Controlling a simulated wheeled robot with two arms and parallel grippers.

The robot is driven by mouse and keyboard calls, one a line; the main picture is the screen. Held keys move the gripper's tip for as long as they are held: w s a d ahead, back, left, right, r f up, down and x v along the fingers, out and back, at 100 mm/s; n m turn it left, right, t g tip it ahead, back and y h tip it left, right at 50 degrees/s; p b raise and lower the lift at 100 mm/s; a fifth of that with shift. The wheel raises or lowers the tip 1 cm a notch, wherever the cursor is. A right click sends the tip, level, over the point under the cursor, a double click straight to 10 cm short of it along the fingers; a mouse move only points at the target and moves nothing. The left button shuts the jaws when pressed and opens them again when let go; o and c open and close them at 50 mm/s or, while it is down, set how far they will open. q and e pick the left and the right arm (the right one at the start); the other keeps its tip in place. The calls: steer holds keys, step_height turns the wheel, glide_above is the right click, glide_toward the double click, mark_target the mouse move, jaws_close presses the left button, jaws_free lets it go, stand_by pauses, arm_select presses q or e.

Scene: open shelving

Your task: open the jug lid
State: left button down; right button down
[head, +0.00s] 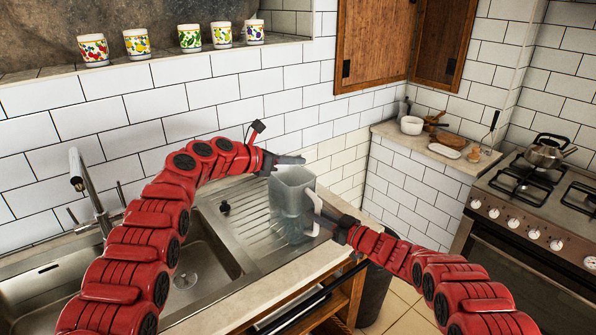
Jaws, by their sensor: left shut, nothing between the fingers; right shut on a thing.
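A clear, bluish jug (290,208) stands upright on the ridged drainboard to the right of the sink basin. My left gripper (301,160) is shut and empty, just above the jug's top rim. I cannot tell whether it touches the jug, nor make out the lid separately or its state. My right gripper (314,213) is at the jug's right side, shut on the jug, seemingly at its handle.
The steel sink (205,245) and tap (88,185) are at left. Several patterned cups (190,38) stand on the ledge above. A counter with a white bowl (411,125) and a stove with a kettle (545,152) are at right. A tiled wall is behind the jug.

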arm_select(q)
steer(key=shift+w+a+r, duration=0.15)
steer(key=shift+w+r, duration=0.1)
steer(key=shift+r, duration=0.45)
steer(key=shift+r, duration=0.15)
steer(key=w+a+v, duration=0.1)
steer(key=v, duration=0.9)
steer(key=shift+w+r, duration=0.25)
steer(key=shift+r, duration=0.05)
steer(key=shift+a, duration=0.1)
arm_select(e)
steer(key=c, duration=0.7)
jaws_free()
